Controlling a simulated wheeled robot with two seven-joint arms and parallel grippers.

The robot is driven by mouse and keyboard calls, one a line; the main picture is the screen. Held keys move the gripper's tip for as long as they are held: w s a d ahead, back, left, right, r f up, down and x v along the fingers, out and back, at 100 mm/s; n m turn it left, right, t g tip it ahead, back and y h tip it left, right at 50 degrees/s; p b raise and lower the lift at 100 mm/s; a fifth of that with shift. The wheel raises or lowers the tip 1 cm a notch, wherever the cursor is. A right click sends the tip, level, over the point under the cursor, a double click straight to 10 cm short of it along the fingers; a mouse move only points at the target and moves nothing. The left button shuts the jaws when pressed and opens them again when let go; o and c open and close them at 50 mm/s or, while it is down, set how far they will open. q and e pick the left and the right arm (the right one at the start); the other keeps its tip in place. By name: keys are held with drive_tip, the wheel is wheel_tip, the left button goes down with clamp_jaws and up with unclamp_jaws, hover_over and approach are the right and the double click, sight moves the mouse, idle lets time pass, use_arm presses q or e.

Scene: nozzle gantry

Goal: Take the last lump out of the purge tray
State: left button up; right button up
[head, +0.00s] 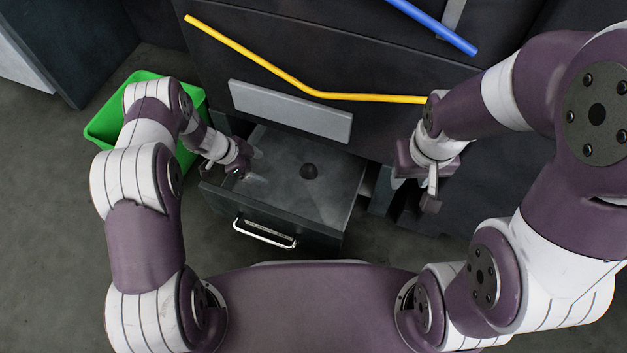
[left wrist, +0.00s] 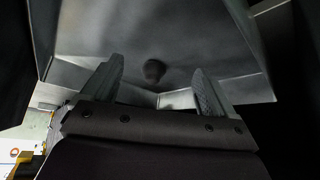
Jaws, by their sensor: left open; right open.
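One dark round lump (head: 309,171) lies on the floor of the pulled-out purge tray (head: 335,205), a grey drawer with a silver handle. My left gripper (head: 247,168) is over the tray's left side, open and empty, to the left of the lump and apart from it. In the left wrist view the lump (left wrist: 154,71) shows beyond and between the two open fingers (left wrist: 158,92). My right gripper (head: 430,195) is open and empty, to the right of the tray.
A green bin (head: 105,122) stands on the floor left of the tray, partly behind my left arm. A grey panel (head: 290,110) sits above the tray's back. A yellow tube (head: 300,88) and a blue tube (head: 435,27) run across the dark machine.

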sight(306, 166)
use_arm(q)
drive_tip(key=b+x, duration=0.1)
drive_tip(key=x, duration=0.2)
drive_tip(key=shift+a+f+b, duration=0.15)
drive_tip(key=shift+a+b, duration=0.05)
drive_tip(key=shift+b, duration=0.2)
drive_tip(key=d+b, duration=0.1)
drive_tip(key=d, duration=0.2)
drive_tip(key=w+d+b, duration=0.1)
drive_tip(key=d+b, duration=0.1)
drive_tip(key=d, duration=0.1)
drive_tip(key=w+d+b, duration=0.1)
drive_tip(key=d+b, duration=0.1)
drive_tip(key=d, duration=0.2)
drive_tip(key=shift+r, duration=0.2)
drive_tip(key=b+x, duration=0.4)
drive_tip(key=x, duration=0.1)
drive_tip(key=shift+d+b, duration=0.3)
drive_tip(key=shift+b, duration=0.05)
drive_tip(key=shift+r, duration=0.15)
use_arm(e)
wheel_tip(306, 166, down, 13)
use_arm(q)
drive_tip(key=c, duration=1.1)
use_arm(e)
drive_tip(key=shift+r, duration=0.1)
